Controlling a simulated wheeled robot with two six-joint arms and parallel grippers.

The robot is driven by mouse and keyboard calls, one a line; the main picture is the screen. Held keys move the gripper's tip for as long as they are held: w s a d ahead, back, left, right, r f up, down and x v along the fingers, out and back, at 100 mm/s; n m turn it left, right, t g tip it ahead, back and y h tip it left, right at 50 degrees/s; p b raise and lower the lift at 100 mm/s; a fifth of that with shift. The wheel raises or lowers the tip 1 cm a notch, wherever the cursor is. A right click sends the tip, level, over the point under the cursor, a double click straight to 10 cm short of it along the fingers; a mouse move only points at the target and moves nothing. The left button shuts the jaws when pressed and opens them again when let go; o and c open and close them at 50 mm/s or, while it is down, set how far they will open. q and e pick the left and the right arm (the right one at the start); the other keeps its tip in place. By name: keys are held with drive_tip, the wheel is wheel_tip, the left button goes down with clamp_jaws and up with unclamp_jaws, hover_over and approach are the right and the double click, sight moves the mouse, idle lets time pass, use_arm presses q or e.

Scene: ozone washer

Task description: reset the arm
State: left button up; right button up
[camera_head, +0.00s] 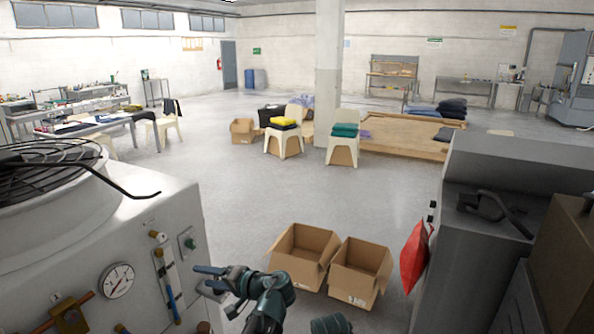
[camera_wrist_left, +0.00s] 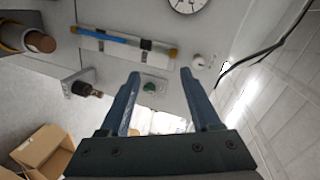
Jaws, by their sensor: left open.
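My left gripper (camera_head: 204,280) is at the bottom centre-left of the head view, in front of the white machine (camera_head: 150,225). Its jaws are apart with nothing between them. In the left wrist view, the two blue fingers (camera_wrist_left: 160,75) point toward the machine's front panel. My right gripper is not in view.
The machine also carries a round gauge (camera_head: 117,281) and a blue tube gauge (camera_head: 167,275). Two open cardboard boxes (camera_head: 305,250) (camera_head: 358,265) stand on the floor beyond my arm. A grey cabinet (camera_head: 480,230) with a red item (camera_head: 414,257) stands right. The middle floor is clear.

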use_arm(q)
drive_tip(key=s+d+f+m+g+h+b, duration=0.1)
drive_tip(key=s+d+f+g+h, duration=0.4)
drive_tip(key=s+d+f+h, duration=0.7)
drive_tip(key=s+d+f+m, duration=0.1)
drive_tip(key=s+d+f, duration=0.5)
drive_tip(key=d, duration=0.3)
drive_tip(key=shift+s+m+g+h, duration=0.3)
drive_tip(key=shift+s+g+h, duration=0.1)
drive_tip(key=shift+s, duration=0.15)
drive_tip(key=shift+d, duration=0.1)
